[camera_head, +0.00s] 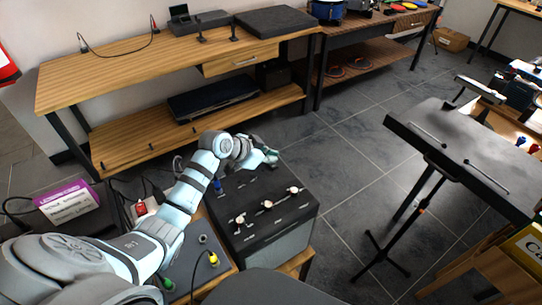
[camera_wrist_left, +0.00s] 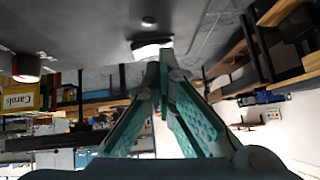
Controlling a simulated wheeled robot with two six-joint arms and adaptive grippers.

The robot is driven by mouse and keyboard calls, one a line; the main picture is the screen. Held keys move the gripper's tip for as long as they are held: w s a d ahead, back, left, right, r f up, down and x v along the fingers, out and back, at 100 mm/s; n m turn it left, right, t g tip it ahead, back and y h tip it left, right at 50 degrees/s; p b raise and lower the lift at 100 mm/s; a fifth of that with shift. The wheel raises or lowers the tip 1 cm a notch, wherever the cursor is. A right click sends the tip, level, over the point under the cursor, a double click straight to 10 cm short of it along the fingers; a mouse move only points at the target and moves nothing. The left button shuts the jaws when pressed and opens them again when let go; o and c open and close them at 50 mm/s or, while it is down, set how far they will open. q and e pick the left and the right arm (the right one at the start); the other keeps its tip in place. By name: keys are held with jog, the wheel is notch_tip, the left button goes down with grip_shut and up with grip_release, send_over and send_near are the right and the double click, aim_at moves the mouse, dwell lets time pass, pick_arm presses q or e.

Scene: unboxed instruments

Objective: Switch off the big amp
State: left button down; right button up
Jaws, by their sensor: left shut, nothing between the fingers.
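The big amp (camera_head: 283,225) is a black box with a grey front, standing at the lower middle of the head view. Several light knobs and a blue plug sit on its top panel. My left gripper (camera_head: 271,157) is at the amp's far edge, its fingers shut and empty. In the left wrist view the shut fingertips (camera_wrist_left: 160,62) are right by a small white switch-like part (camera_wrist_left: 152,50) on the dark amp surface (camera_wrist_left: 85,28). Whether they touch it, and its position, I cannot tell. A red-sided knob (camera_wrist_left: 27,68) shows at the left. My right gripper is not in view.
A wooden shelf bench (camera_head: 130,72) stands behind, with a black case on top. A black music stand (camera_head: 455,150) with two thin sticks stands at the right. A purple-and-white box (camera_head: 70,205) is at the left. Tiled floor between amp and stand is clear.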

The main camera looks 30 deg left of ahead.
pick_arm(q)
jog(key=shift+d, duration=0.1)
jog(key=shift+s+d+p, duration=0.35)
jog(key=shift+d+p, duration=0.1)
jog(key=shift+p, duration=0.2)
jog(key=shift+s+d, duration=0.1)
jog(key=shift+d, duration=0.15)
